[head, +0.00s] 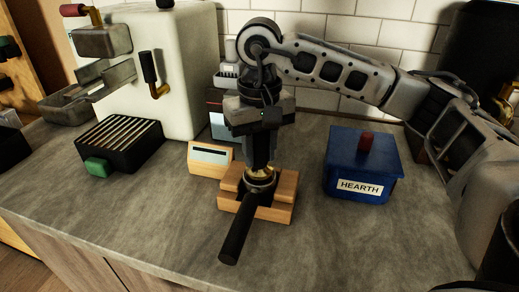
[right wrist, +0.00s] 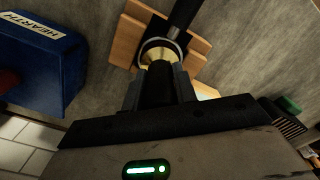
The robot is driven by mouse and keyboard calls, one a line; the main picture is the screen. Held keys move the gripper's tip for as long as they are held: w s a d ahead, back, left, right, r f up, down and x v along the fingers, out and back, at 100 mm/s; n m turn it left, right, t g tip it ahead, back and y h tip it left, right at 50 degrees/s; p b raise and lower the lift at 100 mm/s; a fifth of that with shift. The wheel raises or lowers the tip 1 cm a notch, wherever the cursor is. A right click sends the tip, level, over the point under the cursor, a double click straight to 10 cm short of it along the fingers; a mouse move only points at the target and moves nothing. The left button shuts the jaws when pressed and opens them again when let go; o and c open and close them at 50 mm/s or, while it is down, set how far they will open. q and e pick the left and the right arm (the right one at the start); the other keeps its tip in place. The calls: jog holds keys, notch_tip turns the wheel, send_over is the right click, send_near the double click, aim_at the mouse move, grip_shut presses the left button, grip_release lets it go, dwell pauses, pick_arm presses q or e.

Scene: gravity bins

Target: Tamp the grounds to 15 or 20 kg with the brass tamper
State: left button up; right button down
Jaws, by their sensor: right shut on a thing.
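The brass tamper (right wrist: 158,68) is in my right gripper (head: 261,165), which is shut on it and points straight down. The tamper's brass part (head: 260,173) shows just below the fingers, at the basket of the portafilter (head: 240,222). The portafilter rests on a wooden tamping stand (head: 283,200), its black handle pointing to the front. In the right wrist view the tamper's brass base sits within or right at the metal rim of the basket (right wrist: 177,44). The grounds are hidden under it. A small wooden-cased display (head: 209,156) stands behind the stand; its reading is not legible. My left gripper is not in view.
A blue box labelled HEARTH (head: 361,168) stands to the right of the stand. A white espresso machine (head: 165,70) with a slatted black drip tray (head: 118,143) and a green block (head: 96,166) stand at left. The front counter is clear.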

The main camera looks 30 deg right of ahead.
jog(key=shift+f, duration=0.1)
dwell(0.5)
jog(key=shift+f+b, duration=1.2)
jog(key=shift+f, duration=0.05)
dwell(0.6)
jog(key=shift+r, duration=0.3)
jog(key=shift+r+p, duration=0.3)
jog(key=shift+r, duration=0.2)
dwell(0.3)
jog(key=shift+r+p, duration=0.4)
jog(key=shift+r, duration=0.2)
jog(key=shift+r+p, duration=1.6)
jog(key=shift+r, duration=0.75)
